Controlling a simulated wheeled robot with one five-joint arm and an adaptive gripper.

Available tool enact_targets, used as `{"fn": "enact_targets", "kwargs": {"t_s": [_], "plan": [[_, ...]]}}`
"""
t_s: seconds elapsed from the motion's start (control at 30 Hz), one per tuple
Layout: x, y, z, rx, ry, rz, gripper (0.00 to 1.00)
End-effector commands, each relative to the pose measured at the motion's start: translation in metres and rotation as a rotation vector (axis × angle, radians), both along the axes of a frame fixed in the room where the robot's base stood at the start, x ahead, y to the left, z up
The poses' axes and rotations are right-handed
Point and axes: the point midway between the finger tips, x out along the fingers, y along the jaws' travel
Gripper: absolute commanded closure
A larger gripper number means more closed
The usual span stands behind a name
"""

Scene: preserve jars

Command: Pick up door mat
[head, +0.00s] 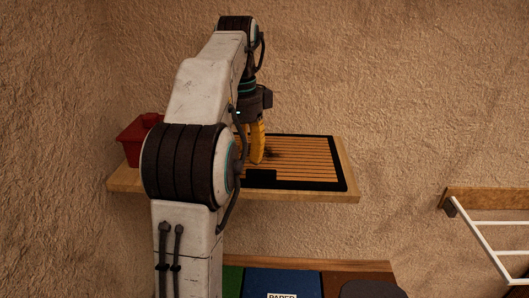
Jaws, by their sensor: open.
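The door mat (305,160) lies flat on a wooden wall shelf in the head view. It has light brown slats and a black border. My gripper (257,158) is over the left part of the mat with its yellow fingers pointing down. It is open, and only part of the fingers shows. I cannot tell whether the fingertips touch the mat. My arm hides the mat's left end.
The shelf (285,196) stands out from a rough tan wall. A red container (133,140) is on its left end, partly behind my arm. Below are a blue bin marked PAPER (255,282) and other bins. A white rack (485,240) is at the right.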

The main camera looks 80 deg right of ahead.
Motion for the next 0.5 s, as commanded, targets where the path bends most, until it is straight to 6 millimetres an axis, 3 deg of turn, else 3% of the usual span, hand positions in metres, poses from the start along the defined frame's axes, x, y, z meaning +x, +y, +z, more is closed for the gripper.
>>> {"fn": "enact_targets", "kwargs": {"t_s": [0.13,0.5], "plan": [[-0.011,-0.003,-0.003,0.006,0.000,-0.055,0.62],[-0.013,-0.003,-0.026,0.008,0.000,-0.060,0.62]]}}
